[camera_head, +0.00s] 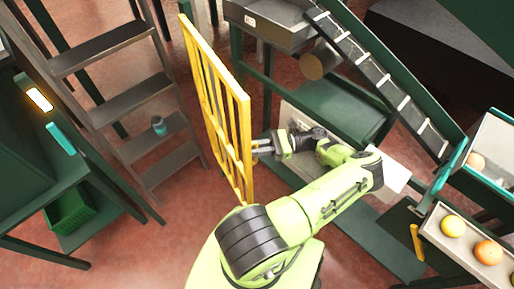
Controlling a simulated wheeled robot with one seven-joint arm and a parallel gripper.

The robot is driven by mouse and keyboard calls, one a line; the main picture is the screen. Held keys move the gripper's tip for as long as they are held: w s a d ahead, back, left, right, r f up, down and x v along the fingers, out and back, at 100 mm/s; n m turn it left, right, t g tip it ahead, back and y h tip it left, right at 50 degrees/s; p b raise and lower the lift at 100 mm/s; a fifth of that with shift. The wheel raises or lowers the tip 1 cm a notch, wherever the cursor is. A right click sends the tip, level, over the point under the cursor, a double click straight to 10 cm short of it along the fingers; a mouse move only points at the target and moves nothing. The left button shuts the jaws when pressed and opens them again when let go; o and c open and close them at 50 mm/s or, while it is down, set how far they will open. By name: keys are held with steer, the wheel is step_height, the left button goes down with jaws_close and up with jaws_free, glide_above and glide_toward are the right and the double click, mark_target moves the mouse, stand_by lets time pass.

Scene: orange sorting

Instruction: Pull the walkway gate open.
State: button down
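The yellow barred walkway gate (246,128) stands upright left of centre, seen at a steep angle. It runs from the upper left down toward my arm. My green arm reaches up from the bottom, and my gripper (262,146) is at the gate's right side, low on its near part. The dark fingertips are right at the yellow bars and seem to touch them or a small yellow part there. I cannot tell whether the fingers are closed around it. The gate's lowest near corner meets the top of my arm's black-banded joint in the picture.
A tray (470,245) with fruit is at lower right. Reddish floor (150,250) is open at lower left.

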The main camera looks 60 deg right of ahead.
steer(key=c, duration=1.2)
jaws_free()
step_height(320, 180, up, 10)
steer(key=p, duration=0.3)
steer(key=shift+r, duration=0.1)
steer(key=shift+w, duration=0.1)
